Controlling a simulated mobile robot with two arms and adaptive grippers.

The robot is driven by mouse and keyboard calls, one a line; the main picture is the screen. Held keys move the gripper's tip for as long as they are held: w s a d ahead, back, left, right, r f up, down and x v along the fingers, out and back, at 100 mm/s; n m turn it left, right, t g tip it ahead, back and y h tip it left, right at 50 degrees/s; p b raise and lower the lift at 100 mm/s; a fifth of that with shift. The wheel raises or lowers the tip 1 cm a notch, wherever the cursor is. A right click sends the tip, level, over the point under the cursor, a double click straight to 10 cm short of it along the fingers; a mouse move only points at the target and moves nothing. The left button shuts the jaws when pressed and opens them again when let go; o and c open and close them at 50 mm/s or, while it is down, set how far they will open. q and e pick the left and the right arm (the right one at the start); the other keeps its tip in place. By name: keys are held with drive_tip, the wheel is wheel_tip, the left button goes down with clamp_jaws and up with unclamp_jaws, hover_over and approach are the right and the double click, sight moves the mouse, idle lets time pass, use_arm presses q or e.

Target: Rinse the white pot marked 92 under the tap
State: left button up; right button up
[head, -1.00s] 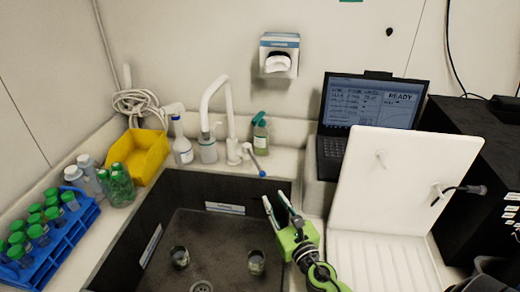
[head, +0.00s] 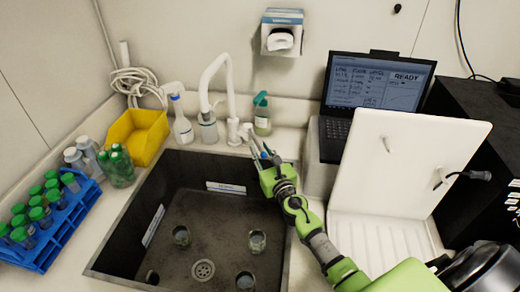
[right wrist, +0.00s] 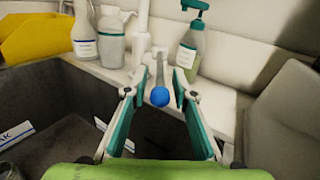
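The white tap (head: 216,82) curves up behind the sink. Its lever ends in a blue knob (right wrist: 160,97). My right gripper (head: 262,152) is over the sink's back right corner, close to the lever. In the right wrist view its two fingers stand open, with the knob between them in the picture; no contact is visible. Several small round pots stand in the sink, among them a left pot (head: 181,236), a right pot (head: 257,241) and a front pot (head: 245,281). I cannot read a 92 on any. My left gripper is not in view.
The dark sink (head: 185,170) has a drain (head: 203,270). A blue tube rack (head: 62,232) is left. A laptop (head: 375,88) and white board (head: 410,160) are right.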

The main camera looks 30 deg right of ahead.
drive_tip(key=shift+w, duration=0.6)
drive_tip(key=shift+d, duration=0.1)
drive_tip(key=c, duration=0.6)
drive_tip(key=shift+f, duration=0.1)
clamp_jaws()
